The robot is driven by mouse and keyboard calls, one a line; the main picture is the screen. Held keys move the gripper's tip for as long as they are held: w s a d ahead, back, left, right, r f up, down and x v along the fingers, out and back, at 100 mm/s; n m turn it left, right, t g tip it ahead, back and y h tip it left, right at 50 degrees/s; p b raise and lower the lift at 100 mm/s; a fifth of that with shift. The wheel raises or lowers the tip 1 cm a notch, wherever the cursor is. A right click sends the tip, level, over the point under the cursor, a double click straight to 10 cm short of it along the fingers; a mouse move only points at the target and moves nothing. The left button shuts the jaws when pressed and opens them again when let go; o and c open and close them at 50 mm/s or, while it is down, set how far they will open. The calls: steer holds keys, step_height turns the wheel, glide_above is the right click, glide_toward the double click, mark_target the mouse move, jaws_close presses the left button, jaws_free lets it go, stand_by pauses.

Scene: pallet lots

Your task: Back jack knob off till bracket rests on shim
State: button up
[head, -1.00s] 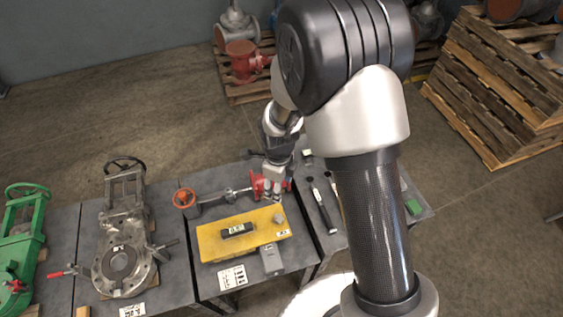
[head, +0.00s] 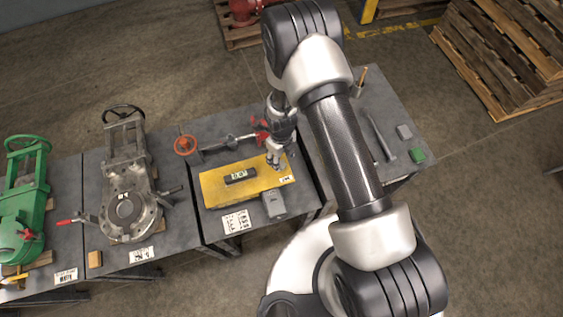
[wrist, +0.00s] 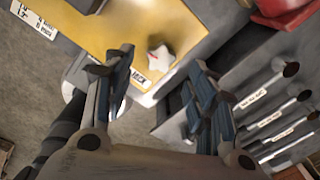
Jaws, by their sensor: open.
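The bracket appears to be the yellow plate (head: 215,192) lying on the middle table; it also fills the top of the wrist view (wrist: 105,25). The jack knob is a pale, star-shaped knob with a red mark (wrist: 160,58) near the plate's end. My gripper (head: 275,163) is over that right end and hides the knob in the head view. In the wrist view my gripper (wrist: 162,72) is open, its fingers on either side of the knob with space between; contact does not show. I cannot make out a shim or the gap under the bracket.
A dark level (head: 240,176) lies on the plate. A grey box (head: 273,204) is at its front edge. Behind is a rod with an orange handwheel (head: 186,145).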

mark_target(282, 164)
steer(key=shift+f, duration=2.25)
steer(key=c, duration=1)
steer(key=shift+b, duration=0.3)
steer(key=shift+c, duration=0.2)
steer(key=shift+n, duration=0.3)
